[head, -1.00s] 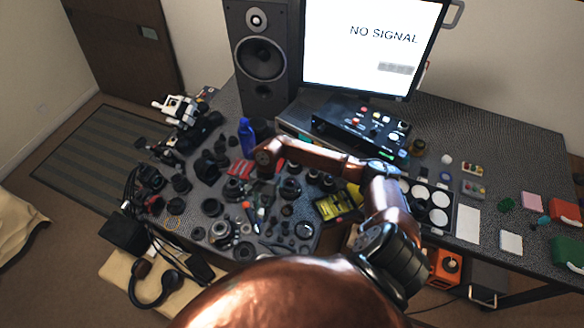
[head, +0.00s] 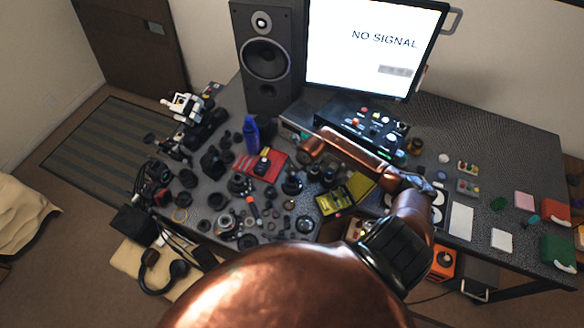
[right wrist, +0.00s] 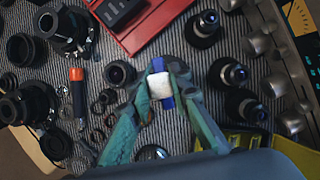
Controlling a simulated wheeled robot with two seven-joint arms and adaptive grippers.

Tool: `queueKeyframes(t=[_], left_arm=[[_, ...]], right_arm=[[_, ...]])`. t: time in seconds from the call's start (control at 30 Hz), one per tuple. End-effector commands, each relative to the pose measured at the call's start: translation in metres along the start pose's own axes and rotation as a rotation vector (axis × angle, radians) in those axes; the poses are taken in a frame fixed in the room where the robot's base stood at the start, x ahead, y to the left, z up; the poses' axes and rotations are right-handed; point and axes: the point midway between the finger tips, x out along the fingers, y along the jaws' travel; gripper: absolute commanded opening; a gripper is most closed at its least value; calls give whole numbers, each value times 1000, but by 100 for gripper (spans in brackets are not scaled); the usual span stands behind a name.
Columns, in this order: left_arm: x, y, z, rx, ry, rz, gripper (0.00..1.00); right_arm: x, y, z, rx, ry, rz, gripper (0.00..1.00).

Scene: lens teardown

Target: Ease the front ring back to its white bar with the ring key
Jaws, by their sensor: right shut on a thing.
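In the right wrist view my right gripper (right wrist: 161,78) has its teal fingers closed on a small blue-and-white piece (right wrist: 161,88). This may be the ring key, but its shape is mostly hidden by the fingers. It is held above the dark ribbed mat; I cannot tell how high. In the head view the copper right arm reaches over the desk and its wrist hides the gripper. Several black lens parts lie around, including a ring (right wrist: 119,73) just left of the fingers. I cannot tell which is the front ring, and no white bar is clear. My left gripper is not in view.
A red tray (head: 276,157) holds a dark piece. An orange-handled screwdriver (right wrist: 76,90) lies to the left in the right wrist view, and upright black lenses (right wrist: 228,72) stand to the right. A yellow tray (head: 336,203), blue bottle (head: 250,136) and control box (head: 350,118) are nearby.

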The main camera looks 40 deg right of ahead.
Motion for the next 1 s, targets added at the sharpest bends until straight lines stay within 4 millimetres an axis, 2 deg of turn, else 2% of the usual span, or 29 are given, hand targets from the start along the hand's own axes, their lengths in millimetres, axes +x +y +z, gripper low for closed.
queueKeyframes(t=[0.37,1.0], left_arm=[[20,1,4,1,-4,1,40],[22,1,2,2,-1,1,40]], right_arm=[[27,-1,-11,10,2,-3,0],[28,0,-9,9,1,-2,0]])
